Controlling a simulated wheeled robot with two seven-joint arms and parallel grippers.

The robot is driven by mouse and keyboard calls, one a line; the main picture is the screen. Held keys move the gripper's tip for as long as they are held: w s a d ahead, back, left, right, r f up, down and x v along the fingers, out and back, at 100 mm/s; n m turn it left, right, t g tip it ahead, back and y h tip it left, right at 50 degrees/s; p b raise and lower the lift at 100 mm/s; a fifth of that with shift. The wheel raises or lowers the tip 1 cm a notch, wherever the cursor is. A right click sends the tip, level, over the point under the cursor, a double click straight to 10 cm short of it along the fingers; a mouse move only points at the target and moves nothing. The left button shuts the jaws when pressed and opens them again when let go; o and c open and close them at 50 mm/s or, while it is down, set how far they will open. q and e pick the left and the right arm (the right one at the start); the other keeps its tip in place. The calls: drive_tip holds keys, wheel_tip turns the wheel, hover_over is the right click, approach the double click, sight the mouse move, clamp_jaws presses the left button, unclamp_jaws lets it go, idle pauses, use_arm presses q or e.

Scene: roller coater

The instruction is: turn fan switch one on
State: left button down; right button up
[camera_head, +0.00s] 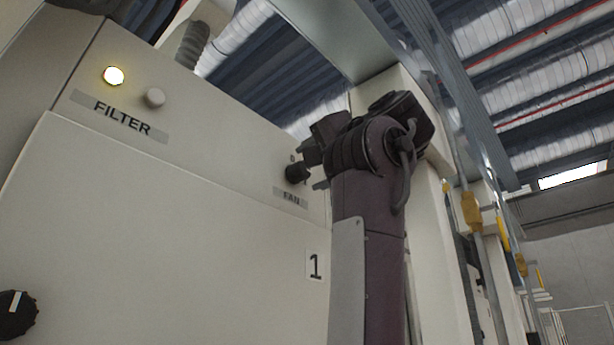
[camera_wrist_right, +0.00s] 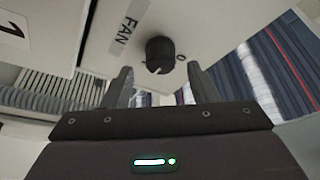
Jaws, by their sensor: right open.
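The fan switch (camera_head: 297,172) is a black round knob on the upper right of the cream panel, above the FAN label (camera_head: 290,197). A number 1 label (camera_head: 315,265) is lower on the same panel. In the right wrist view the knob (camera_wrist_right: 160,54) lies beyond and between the fingertips, with a white mark on it and a 0 beside it. My right gripper (camera_head: 314,170) is at the knob in the head view; in the wrist view its open fingers (camera_wrist_right: 158,78) show a gap around the knob's line, with nothing gripped. My left gripper is not in view.
A lit FILTER lamp (camera_head: 113,75) and a pale button (camera_head: 155,97) are at the upper left of the panel. A black dial (camera_head: 17,314) is at the lower left. A metal post (camera_head: 440,90) and yellow fittings (camera_head: 471,212) stand right of my arm.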

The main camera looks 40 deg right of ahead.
drive_tip(key=b+v, duration=0.1)
drive_tip(key=v, duration=0.3)
drive_tip(key=shift+s+a+b, duration=0.1)
drive_tip(key=shift+s+b, duration=0.2)
drive_tip(key=shift+w, duration=0.1)
drive_tip(key=shift+f, duration=0.1)
